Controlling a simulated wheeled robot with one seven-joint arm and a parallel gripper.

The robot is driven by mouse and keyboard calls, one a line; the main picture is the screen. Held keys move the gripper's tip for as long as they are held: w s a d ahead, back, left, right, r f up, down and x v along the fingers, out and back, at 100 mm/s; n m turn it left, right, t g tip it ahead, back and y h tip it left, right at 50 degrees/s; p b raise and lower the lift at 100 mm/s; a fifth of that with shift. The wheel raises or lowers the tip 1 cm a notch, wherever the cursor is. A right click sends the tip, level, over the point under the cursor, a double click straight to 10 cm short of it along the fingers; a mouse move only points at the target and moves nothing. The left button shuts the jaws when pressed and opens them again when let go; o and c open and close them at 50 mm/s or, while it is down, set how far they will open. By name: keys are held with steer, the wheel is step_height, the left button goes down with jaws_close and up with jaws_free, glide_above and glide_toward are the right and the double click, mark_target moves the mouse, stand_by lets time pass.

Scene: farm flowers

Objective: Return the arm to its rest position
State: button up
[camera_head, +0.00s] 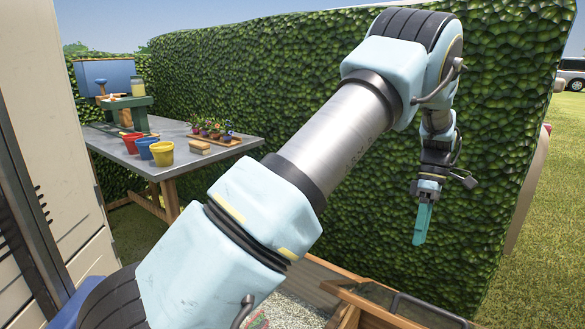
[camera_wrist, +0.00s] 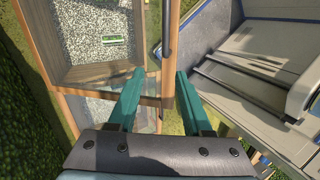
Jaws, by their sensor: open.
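My gripper (camera_head: 422,224) hangs pointing down at the end of my raised arm, in front of the green hedge in the head view. In the wrist view, the two teal fingers of my gripper (camera_wrist: 158,78) stand apart with nothing between them. Below and beyond the fingers is a wooden box (camera_wrist: 100,76) with gravel inside. The fingertips appear above its right edge, and I cannot tell the height between them.
A grey table (camera_head: 185,133) at the left holds red, blue and yellow pots (camera_head: 161,153) and a tray of small potted flowers (camera_head: 213,137). The hedge (camera_head: 250,70) runs behind my arm. A wooden frame (camera_head: 375,305) stands low at the front. Grass (camera_head: 550,240) lies open at the right.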

steer(key=w+a+r+m+t+h+p, duration=0.1)
steer(key=w+a+r+m+p, duration=0.3)
steer(key=a, duration=0.7)
steer(key=w+a+r+t+h, duration=0.15)
steer(key=a+r, duration=0.35)
steer(key=a, duration=0.7)
steer(key=s+a+r+m+t+p, duration=0.1)
steer(key=s+a+r+m+p, duration=0.1)
steer(key=s+a, duration=0.3)
steer(key=s+a+r+m+t+p, duration=0.2)
steer(key=s+a+m, duration=0.2)
steer(key=a, duration=0.8)
steer(key=shift+s, duration=0.45)
steer(key=shift+o, duration=0.6)
steer(key=shift+r, duration=0.1)
